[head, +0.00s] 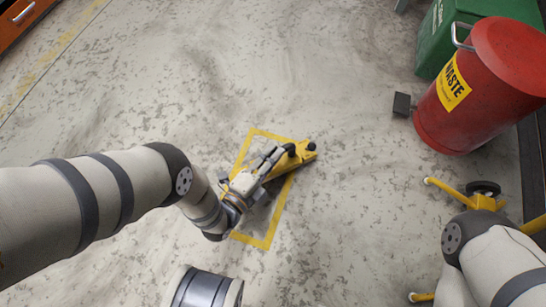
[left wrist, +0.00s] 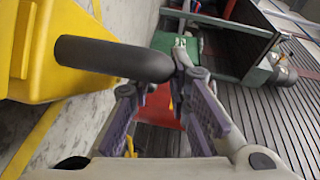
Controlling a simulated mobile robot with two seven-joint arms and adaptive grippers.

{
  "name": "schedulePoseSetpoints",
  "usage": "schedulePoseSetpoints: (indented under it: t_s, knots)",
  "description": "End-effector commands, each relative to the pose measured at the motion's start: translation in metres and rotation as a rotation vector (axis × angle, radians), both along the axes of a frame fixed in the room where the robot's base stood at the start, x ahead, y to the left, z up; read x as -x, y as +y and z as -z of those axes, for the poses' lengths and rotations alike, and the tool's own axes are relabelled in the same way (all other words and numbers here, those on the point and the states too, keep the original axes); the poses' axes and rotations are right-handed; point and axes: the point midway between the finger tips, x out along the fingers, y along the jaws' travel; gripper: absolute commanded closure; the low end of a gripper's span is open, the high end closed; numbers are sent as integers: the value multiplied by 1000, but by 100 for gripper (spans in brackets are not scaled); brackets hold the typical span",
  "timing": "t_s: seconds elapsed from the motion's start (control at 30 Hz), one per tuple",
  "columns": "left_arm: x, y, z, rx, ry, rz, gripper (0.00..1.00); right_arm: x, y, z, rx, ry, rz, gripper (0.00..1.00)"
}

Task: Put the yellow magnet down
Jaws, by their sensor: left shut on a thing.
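The yellow magnet (head: 299,155) has a black handle with a rounded end. In the head view it shows over the yellow outlined floor area, its right end reaching past the outline. My left gripper (head: 281,152) partly covers it. In the left wrist view the yellow body (left wrist: 38,50) is at the left, and its black handle (left wrist: 110,59) runs to the fingers of my left gripper (left wrist: 180,88), which is shut on it. I cannot tell whether the magnet touches the floor. My right arm shows at the lower right of the head view, its gripper out of view.
The yellow outline (head: 262,244) is marked on bare concrete. A red waste bin (head: 478,95) and a green bin (head: 440,40) stand at the upper right, with a dark block (head: 401,104) beside them. A yellow wheeled frame (head: 453,189) is at the right. The upper middle floor is clear.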

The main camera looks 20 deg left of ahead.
Motion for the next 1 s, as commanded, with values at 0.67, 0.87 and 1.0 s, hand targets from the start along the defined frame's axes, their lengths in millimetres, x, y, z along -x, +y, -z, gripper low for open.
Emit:
schedulePoseSetpoints:
  t_s: [0.67,0.87,1.0]
  knots:
    - [0,0,3,0,0,0,63,0,0,0,0,0,0,60]
    - [23,7,-4,-1,5,0,63,2,-1,-10,2,2,2,60]
    - [61,19,-10,0,3,-1,63,3,-3,-22,6,-2,4,60]
